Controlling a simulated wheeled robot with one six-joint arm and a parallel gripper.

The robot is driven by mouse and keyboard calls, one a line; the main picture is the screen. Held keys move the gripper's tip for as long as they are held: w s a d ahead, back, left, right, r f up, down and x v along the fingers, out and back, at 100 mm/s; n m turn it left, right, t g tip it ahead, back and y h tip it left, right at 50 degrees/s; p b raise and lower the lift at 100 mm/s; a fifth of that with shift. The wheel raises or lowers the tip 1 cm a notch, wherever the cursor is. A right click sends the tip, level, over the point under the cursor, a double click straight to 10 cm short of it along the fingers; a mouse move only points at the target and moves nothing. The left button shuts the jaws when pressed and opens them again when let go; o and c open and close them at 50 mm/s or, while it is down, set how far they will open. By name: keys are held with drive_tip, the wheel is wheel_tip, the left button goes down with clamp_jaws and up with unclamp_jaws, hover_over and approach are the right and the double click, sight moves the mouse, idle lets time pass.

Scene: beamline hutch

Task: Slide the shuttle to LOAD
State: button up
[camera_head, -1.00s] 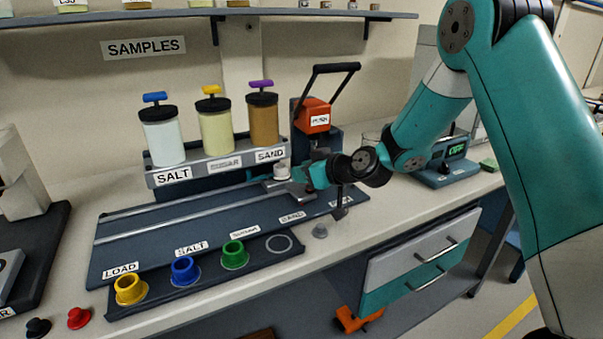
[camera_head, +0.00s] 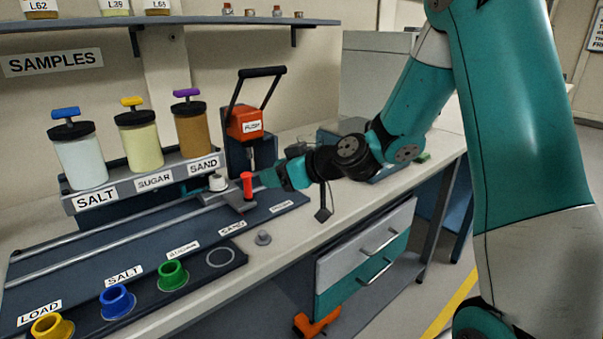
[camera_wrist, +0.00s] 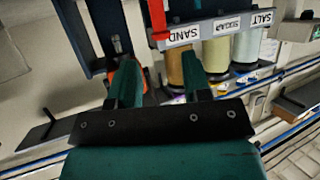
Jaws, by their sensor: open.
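The shuttle (camera_head: 234,200) is a small grey carriage on the rail track, near its right end by the SAND and PRESS labels. It bears a white cup (camera_head: 217,183) and an upright red handle (camera_head: 247,184). My gripper (camera_head: 271,177) is just right of the red handle, open and apparently empty. In the wrist view, my gripper (camera_wrist: 160,76) shows two spread green fingers, and a red upright piece (camera_wrist: 157,25), likely the handle, lies beyond the gap between them. The LOAD label (camera_head: 39,313) is at the track's far left end.
SALT, SUGAR and SAND jars (camera_head: 138,135) stand on a rack behind the track. An orange press (camera_head: 245,122) with a black lever stands behind the shuttle. Coloured cups (camera_head: 117,301) line the front. A grey knob (camera_head: 263,238) sits on the bench. The track left of the shuttle looks clear.

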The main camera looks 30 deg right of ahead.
drive_tip(key=v, duration=0.6)
drive_tip(key=shift+s+d+r+b, duration=0.15)
drive_tip(key=shift+s+b, duration=0.1)
drive_tip(key=shift+b, duration=0.05)
